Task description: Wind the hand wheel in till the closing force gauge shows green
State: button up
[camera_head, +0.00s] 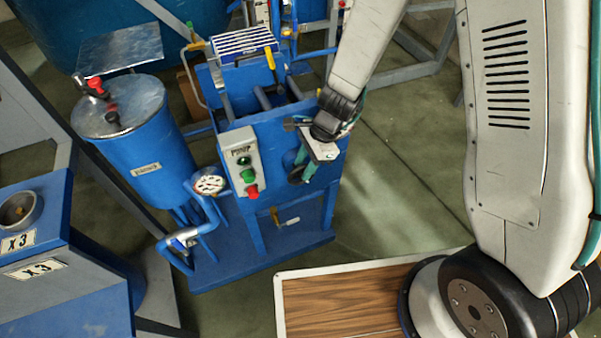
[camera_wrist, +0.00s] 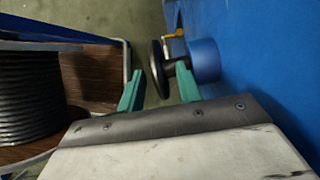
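The hand wheel (camera_wrist: 157,69) is a dark disc seen edge-on in the wrist view, on a short shaft out of a blue round boss (camera_wrist: 204,60). In the head view the wheel (camera_head: 295,168) is a small dark shape, partly hidden by my gripper. My gripper (camera_wrist: 160,88) has two teal fingers, apart, one on each side of the wheel; I see a gap at the left finger and cannot tell whether the right one touches. It also shows in the head view (camera_head: 306,170) at the blue machine's right side. A round white dial gauge (camera_head: 209,185) is too small to read.
The blue machine (camera_head: 280,220) carries a control box (camera_head: 242,162) with green and red buttons. A blue tank (camera_head: 150,145) stands to its left. A small yellow-handled valve (camera_wrist: 175,35) sits beyond the wheel.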

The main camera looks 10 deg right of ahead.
aim_at(300, 184)
jog(key=shift+x, duration=1.95)
grip_shut()
jog(key=shift+y, duration=0.7)
jog(key=shift+r, duration=0.1)
grip_release()
